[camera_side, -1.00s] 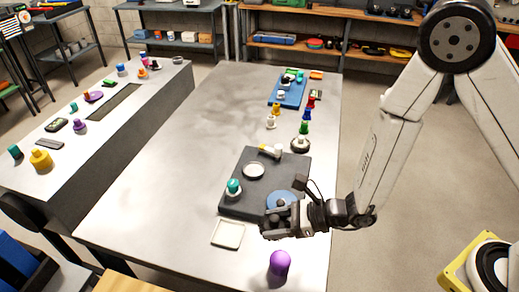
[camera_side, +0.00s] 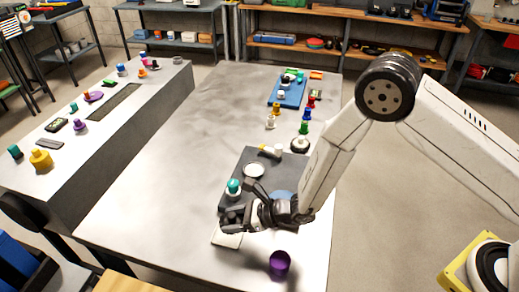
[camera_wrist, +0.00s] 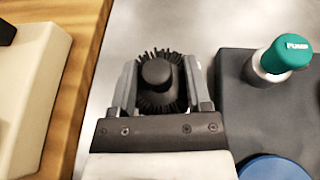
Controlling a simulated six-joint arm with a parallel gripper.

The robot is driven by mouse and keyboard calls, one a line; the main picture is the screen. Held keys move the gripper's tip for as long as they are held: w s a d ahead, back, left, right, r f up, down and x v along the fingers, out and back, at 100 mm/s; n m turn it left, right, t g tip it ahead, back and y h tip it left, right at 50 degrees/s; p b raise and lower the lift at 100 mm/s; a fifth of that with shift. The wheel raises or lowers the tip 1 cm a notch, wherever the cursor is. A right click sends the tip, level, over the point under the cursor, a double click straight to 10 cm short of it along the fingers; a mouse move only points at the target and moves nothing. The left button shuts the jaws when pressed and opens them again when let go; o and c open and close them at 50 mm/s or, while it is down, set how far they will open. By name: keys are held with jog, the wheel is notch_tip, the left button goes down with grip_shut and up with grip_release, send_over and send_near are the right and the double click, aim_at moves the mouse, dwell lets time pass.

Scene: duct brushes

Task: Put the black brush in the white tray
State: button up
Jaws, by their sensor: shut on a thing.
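My gripper (camera_wrist: 160,92) is shut on the black brush (camera_wrist: 158,72), a dark round brush with bristles around a knob, which shows between the two fingers in the wrist view. In the side view my gripper (camera_side: 232,218) is over the far part of the white tray (camera_side: 229,241), a shallow square tray on the grey table. Only the tray's near part shows there. The brush is hard to tell from the dark gripper in the side view, and its height above the tray cannot be told. The tray is not seen in the wrist view.
A purple cylinder (camera_side: 279,262) stands near the front edge. The table's left side is clear.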

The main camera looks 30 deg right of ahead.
aim_at(229, 234)
jog(key=shift+w+a+f, duration=0.35)
jog(key=shift+w+f, duration=0.25)
jog(key=shift+f, duration=0.2)
jog(key=shift+w+a+f, duration=0.15)
jog(key=shift+w+f, duration=0.05)
jog(key=shift+f, duration=1.65)
jog(key=shift+f, duration=0.1)
jog(key=o, duration=1.3)
jog(key=shift+v, duration=6.1)
